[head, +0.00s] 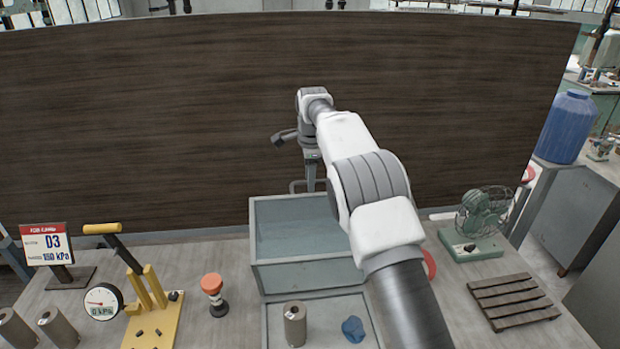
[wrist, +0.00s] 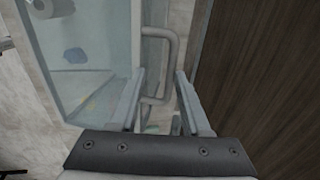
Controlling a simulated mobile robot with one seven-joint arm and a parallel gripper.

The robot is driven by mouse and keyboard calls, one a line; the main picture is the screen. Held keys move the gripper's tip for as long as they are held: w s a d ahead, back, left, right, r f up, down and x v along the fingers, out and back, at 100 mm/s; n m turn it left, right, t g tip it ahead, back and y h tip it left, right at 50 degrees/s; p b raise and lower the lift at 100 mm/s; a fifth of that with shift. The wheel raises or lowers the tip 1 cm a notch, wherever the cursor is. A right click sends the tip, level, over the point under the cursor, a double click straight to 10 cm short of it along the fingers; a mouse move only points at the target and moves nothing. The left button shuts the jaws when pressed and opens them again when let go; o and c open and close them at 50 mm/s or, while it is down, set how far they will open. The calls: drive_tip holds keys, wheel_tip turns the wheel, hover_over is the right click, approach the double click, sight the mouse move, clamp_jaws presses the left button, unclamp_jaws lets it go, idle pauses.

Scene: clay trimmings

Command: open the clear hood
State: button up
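The clear hood (head: 305,275) is a see-through box with a grey frame. In the head view it appears swung up behind an uncovered grey tray (head: 266,325). Its grey bar handle (head: 296,186) shows at the far upper side. In the wrist view the hood (wrist: 100,45) fills the left, and the handle (wrist: 169,50) reaches down between my fingers. My gripper (wrist: 161,78) is open, with a finger on each side of the handle; I cannot tell whether either touches it. In the head view my gripper (head: 312,170) is partly hidden behind my arm.
The tray holds a metal cylinder (head: 295,325) and a blue lump (head: 352,329). A dark wood panel (head: 150,120) stands close behind. To the left are a red-topped button (head: 212,290) and a yellow press (head: 150,320); to the right, a green fan (head: 480,225) and a slatted board (head: 512,300).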

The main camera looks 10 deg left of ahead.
wheel_tip(320, 180, up, 12)
drive_tip(key=s, duration=0.2)
drive_tip(key=shift+s+d, duration=0.15)
drive_tip(key=shift+d, duration=0.2)
drive_tip(key=shift+f, duration=0.1)
drive_tip(key=s+d+r+n+t+b, duration=0.1)
drive_tip(key=s+d+r+n+b, duration=0.2)
drive_tip(key=s+d, duration=0.55)
drive_tip(key=s+d+r+n+t+b, duration=0.1)
drive_tip(key=s+d+r+n, duration=0.35)
drive_tip(key=s+d, duration=0.4)
drive_tip(key=s+d+f+n+b, duration=0.1)
drive_tip(key=s+f, duration=0.3)
drive_tip(key=s, duration=0.4)
drive_tip(key=s+d+f+n+t+b, duration=0.1)
drive_tip(key=s+d+f+n, duration=0.3)
drive_tip(key=s, duration=0.4)
drive_tip(key=s+d+f+n+b, duration=0.1)
drive_tip(key=s+d+f+n, duration=0.1)
drive_tip(key=s+f, duration=0.4)
drive_tip(key=shift+s+d+f+h, duration=0.2)
drive_tip(key=shift+s+d+h, duration=0.1)
drive_tip(key=shift+s, duration=0.8)
